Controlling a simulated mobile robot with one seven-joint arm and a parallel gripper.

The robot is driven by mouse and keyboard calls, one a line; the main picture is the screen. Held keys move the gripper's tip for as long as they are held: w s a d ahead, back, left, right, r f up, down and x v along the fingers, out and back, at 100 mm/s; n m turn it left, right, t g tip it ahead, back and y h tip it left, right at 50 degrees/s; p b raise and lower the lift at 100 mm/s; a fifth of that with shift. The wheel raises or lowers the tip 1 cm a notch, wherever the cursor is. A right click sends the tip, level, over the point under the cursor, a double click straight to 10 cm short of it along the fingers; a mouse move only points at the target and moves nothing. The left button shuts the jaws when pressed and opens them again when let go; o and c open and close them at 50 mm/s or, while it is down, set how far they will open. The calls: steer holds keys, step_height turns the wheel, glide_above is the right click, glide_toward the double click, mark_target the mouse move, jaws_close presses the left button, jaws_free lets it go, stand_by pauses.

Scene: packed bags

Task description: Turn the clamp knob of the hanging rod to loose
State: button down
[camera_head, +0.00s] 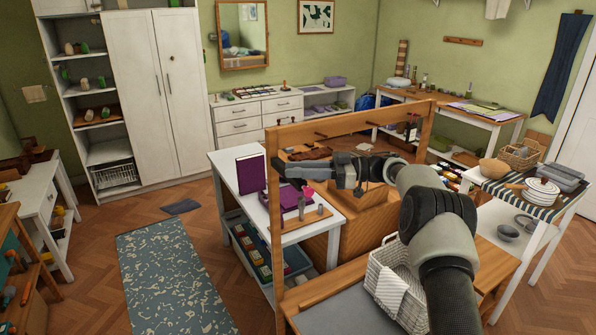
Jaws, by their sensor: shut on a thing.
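My gripper (283,170) reaches left from the end of my arm to the upright wooden post (277,235) of a wooden frame. Its dark fingers are shut at the post, below the top rail (350,120). The clamp knob is mostly hidden by the fingers; it is too small here to tell how far it is turned. The hanging rod cannot be made out clearly behind my wrist.
A white table (222,161) behind the post holds a purple book (250,174) and small items. A white basket (393,272) sits below my arm. A striped-cloth table (545,217) stands right. Floor is open around the blue rug (168,275).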

steer(key=shift+a+r, duration=0.1)
steer(key=shift+r, duration=0.1)
steer(key=c, duration=1.6)
jaws_free()
steer(key=shift+f, duration=0.1)
